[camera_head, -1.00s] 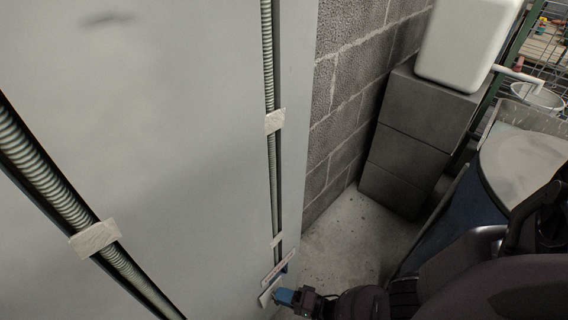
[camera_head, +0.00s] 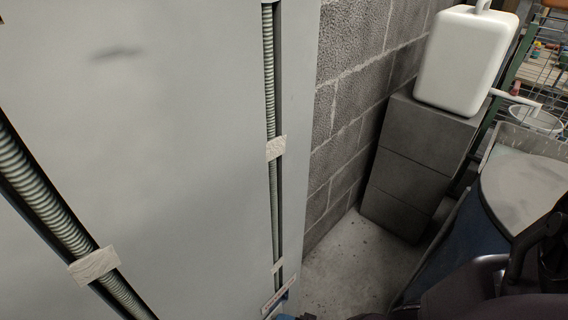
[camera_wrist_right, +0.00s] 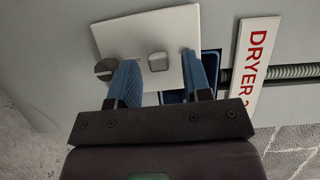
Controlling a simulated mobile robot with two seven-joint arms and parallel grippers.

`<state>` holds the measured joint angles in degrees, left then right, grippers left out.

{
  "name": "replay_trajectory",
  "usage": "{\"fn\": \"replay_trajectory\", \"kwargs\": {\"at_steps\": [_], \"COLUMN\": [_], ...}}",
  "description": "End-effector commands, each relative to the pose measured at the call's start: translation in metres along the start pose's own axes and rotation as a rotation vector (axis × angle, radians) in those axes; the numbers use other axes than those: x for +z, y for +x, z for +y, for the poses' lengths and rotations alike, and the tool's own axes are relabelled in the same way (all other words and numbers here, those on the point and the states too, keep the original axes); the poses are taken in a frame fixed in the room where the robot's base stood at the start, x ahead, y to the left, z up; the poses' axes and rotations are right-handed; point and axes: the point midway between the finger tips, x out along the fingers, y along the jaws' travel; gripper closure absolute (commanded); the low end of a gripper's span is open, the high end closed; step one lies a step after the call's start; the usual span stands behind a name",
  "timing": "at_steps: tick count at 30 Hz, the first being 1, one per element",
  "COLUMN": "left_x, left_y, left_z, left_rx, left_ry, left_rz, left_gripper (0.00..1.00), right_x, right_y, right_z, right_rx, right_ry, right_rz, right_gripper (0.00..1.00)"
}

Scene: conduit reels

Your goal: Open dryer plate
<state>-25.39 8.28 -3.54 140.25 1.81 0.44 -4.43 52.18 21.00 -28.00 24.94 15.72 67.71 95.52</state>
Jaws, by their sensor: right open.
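The white dryer plate (camera_wrist_right: 148,40), with a small grey square switch (camera_wrist_right: 158,62) on it, sits tilted on the grey wall in the right wrist view. Part of a blue box (camera_wrist_right: 209,64) shows beside and below the plate. A slotted round screw head (camera_wrist_right: 104,69) is at the plate's left edge. My right gripper (camera_wrist_right: 160,68) is open, its two blue fingers apart at the plate's lower part, on either side of the switch. I cannot tell whether they touch it. In the head view, only a bit of it shows at the bottom edge. My left gripper is not in view.
A white sign with red "DRYER" lettering (camera_wrist_right: 252,60) is right of the plate, over a ribbed conduit (camera_wrist_right: 290,71). Taped conduits run down the grey panel (camera_head: 180,130). Grey blocks (camera_head: 415,165) carry a white container (camera_head: 465,60). Some floor (camera_head: 350,255) is clear.

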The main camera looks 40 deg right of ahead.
Motion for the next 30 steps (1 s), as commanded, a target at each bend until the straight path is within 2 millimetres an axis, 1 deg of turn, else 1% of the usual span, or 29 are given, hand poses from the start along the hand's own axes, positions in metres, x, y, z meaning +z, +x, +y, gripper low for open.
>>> {"fn": "replay_trajectory", "kwargs": {"at_steps": [5, 8, 15, 19, 24, 30], "left_x": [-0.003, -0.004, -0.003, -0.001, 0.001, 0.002], "left_y": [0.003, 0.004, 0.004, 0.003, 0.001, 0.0], "left_z": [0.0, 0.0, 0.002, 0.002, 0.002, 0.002], "left_rx": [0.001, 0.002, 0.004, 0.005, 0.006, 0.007], "left_ry": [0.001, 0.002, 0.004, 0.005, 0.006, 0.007], "left_rz": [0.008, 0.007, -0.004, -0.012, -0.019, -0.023], "left_gripper": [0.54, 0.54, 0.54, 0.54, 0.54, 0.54], "right_x": [-0.001, -0.001, 0.0, 0.0, 0.0, 0.0], "right_y": [-0.013, -0.029, -0.073, -0.091, -0.105, -0.109], "right_z": [0.0, -0.001, 0.0, 0.0, 0.0, 0.0], "right_rx": [0.002, 0.001, 0.001, 0.002, 0.0, 0.0], "right_ry": [-0.001, -0.001, -0.001, -0.001, 0.0, 0.0], "right_rz": [0.001, 0.001, 0.0, 0.0, 0.0, 0.0], "right_gripper": [0.55, 0.55, 0.55, 0.55, 0.55, 0.55]}}
